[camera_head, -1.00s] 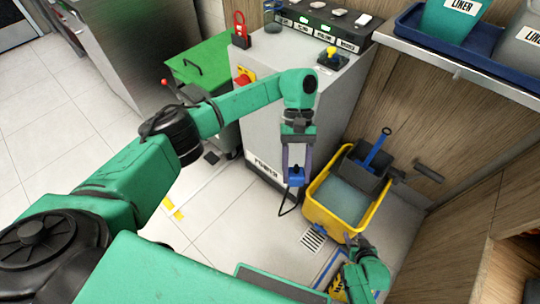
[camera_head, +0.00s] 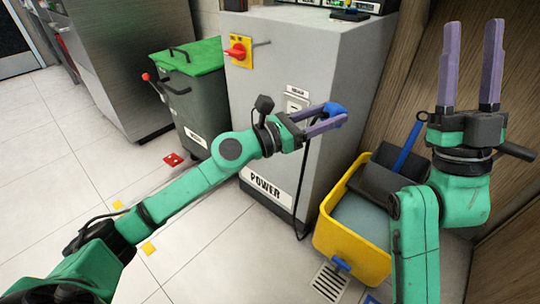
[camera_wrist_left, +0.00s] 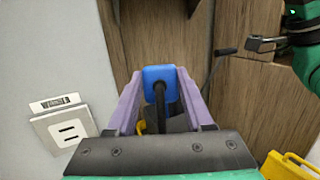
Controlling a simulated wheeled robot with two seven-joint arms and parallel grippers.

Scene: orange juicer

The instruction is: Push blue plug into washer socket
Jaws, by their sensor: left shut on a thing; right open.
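The blue plug (camera_head: 334,109) is held between the purple fingers of my left gripper (camera_head: 328,120). In the left wrist view the blue plug (camera_wrist_left: 160,82) sits at the fingertips, and its black cord runs back toward the palm. The washer socket (camera_head: 297,104) is a pale plate on the front of the grey cabinet, partly behind my gripper. In the left wrist view the washer socket (camera_wrist_left: 66,128) shows two slots, to the left of the fingers. The plug is apart from it. My right gripper (camera_head: 472,35) is open and empty, fingers up, at the right.
The grey cabinet (camera_head: 300,55) carries a red switch (camera_head: 237,50) and a POWER label. The cord hangs down its front. A yellow mop bucket (camera_head: 345,250) stands on the floor to the right. A green-lidded bin (camera_head: 195,58) stands left. Wooden panels close off the right side.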

